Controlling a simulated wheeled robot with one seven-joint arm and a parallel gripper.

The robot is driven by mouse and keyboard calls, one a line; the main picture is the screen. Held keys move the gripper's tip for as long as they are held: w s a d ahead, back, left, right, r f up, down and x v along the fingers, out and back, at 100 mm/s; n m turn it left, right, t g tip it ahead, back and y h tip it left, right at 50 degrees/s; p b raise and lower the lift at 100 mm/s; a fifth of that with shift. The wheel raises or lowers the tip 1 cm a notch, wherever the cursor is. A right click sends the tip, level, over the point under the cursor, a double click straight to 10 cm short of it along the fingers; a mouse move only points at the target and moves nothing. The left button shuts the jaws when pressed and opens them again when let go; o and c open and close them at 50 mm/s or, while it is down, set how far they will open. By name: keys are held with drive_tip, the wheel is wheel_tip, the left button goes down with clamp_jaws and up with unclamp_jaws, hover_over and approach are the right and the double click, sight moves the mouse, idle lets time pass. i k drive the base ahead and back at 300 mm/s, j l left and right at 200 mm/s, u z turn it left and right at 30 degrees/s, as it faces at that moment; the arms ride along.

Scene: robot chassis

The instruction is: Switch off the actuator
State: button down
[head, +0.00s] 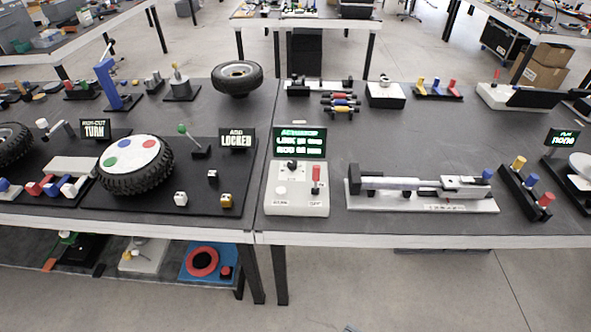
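A white control box (297,208) stands near the front edge of the table, just right of the seam between two tabletops. It has a black knob (291,166) at its upper left and an upright red-handled lever (316,176) at its right. Small labels sit on its front; the right one seems to read OFF. Behind it a screen (299,142) shows green text headed by what looks like ACTUATOR; the lower lines are hard to read. A long grey and black actuator (415,184) lies on a white base (420,205) to the right. My gripper is not in view.
A black board with a tyre (135,165) and a LOCKED sign (237,138) stands left of the box. A rack with coloured handles (525,190) stands right of the actuator. Another tyre (237,78) lies behind. Bare tabletop (400,130) shows behind the actuator.

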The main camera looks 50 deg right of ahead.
sight(316, 169)
drive_tip(key=l+z, duration=0.15)
drive_tip(key=z, duration=0.2)
drive_tip(key=k+l+z, duration=0.1)
drive_tip(key=z, duration=0.25)
drive_tip(key=l+z, duration=0.35)
drive_tip(key=j, duration=0.1)
